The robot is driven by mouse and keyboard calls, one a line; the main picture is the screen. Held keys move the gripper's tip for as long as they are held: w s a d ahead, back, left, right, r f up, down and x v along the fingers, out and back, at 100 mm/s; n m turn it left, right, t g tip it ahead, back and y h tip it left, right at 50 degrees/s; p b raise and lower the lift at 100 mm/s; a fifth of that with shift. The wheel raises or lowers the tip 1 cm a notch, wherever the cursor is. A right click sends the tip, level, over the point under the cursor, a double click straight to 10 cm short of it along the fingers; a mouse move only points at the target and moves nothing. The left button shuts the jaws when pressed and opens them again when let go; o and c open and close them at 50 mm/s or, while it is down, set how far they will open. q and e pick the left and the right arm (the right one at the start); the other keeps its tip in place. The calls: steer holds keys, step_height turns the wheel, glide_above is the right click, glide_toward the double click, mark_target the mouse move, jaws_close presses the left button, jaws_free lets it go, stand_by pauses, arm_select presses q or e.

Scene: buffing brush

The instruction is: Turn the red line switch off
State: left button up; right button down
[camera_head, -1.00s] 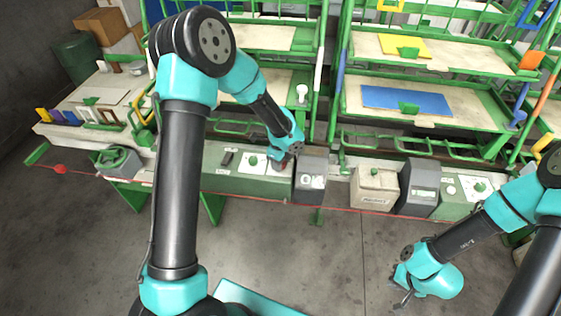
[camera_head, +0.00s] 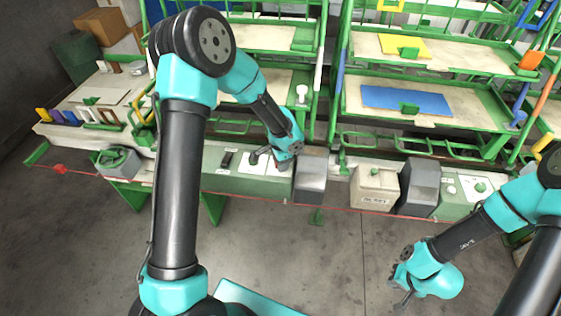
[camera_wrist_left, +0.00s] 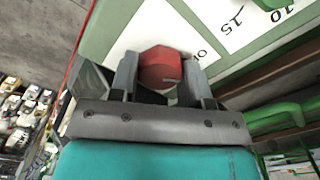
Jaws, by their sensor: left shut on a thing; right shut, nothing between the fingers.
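A red knob (camera_wrist_left: 160,68) stands on a white dial plate in the left wrist view. I take it to be the red line switch. The two grey fingers of my left gripper (camera_wrist_left: 159,78) are on either side of the knob and shut on it. In the head view my left gripper (camera_head: 270,160) is over the green bench-front panel (camera_head: 225,183), beside a dark grey box, and hides the knob. My right gripper (camera_head: 404,292) is shut and empty, low over the floor at the right, well away from the panel.
A dark grey box (camera_head: 311,180) stands just right of my left gripper. A beige box (camera_head: 375,190) and another dark box (camera_head: 418,189) are further right. A red line (camera_head: 340,209) runs along the bench front. Green shelving (camera_head: 430,115) rises behind.

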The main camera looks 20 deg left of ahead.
arm_select(q)
steer(key=shift+n, duration=1.5)
steer(key=o, duration=0.9)
step_height(320, 180, up, 18)
steer(key=shift+f, duration=0.25)
